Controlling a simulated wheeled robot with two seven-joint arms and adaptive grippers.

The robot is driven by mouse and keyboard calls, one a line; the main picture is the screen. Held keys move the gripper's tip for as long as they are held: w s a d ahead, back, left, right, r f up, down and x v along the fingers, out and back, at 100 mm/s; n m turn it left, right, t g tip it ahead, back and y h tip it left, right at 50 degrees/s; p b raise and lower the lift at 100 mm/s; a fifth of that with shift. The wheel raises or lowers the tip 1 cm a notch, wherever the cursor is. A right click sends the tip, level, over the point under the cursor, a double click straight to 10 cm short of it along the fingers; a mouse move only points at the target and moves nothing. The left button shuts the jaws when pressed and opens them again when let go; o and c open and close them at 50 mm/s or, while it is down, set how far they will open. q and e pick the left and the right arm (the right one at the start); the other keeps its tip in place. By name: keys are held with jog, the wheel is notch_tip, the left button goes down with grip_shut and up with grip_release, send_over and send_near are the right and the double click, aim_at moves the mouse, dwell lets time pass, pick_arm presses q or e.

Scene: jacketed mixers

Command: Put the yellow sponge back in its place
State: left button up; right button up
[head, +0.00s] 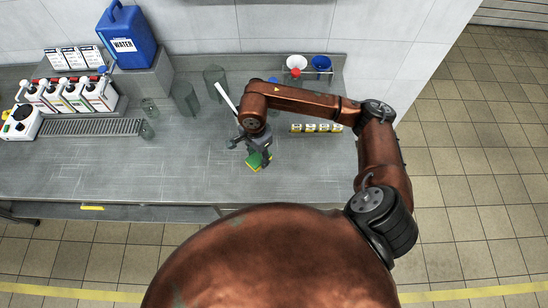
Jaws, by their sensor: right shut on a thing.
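The sponge (254,162) shows a green side and a yellow edge. It sits between the fingers of my right gripper (257,155), which is shut on it over the middle of the steel counter (180,185). I cannot tell whether the sponge touches the counter. Part of the sponge is hidden by the fingers. My left gripper is not in view.
Behind my right arm, a rack holds a white, a red and a blue cup (321,63). A row of small yellow-labelled items (316,128) lies right of the gripper. The front counter is clear.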

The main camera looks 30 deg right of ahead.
send_over(273, 162)
jog(key=f, duration=0.6)
jog(key=shift+s+a+f+p, duration=0.15)
jog(key=shift+a+f+p, duration=0.05)
jog(key=shift+p, duration=0.15)
jog(key=f, duration=0.3)
jog(key=shift+d+p, duration=0.2)
jog(key=shift+p, duration=0.15)
jog(key=shift+f, duration=0.2)
jog(key=shift+f, duration=0.15)
jog(key=o, duration=1.1)
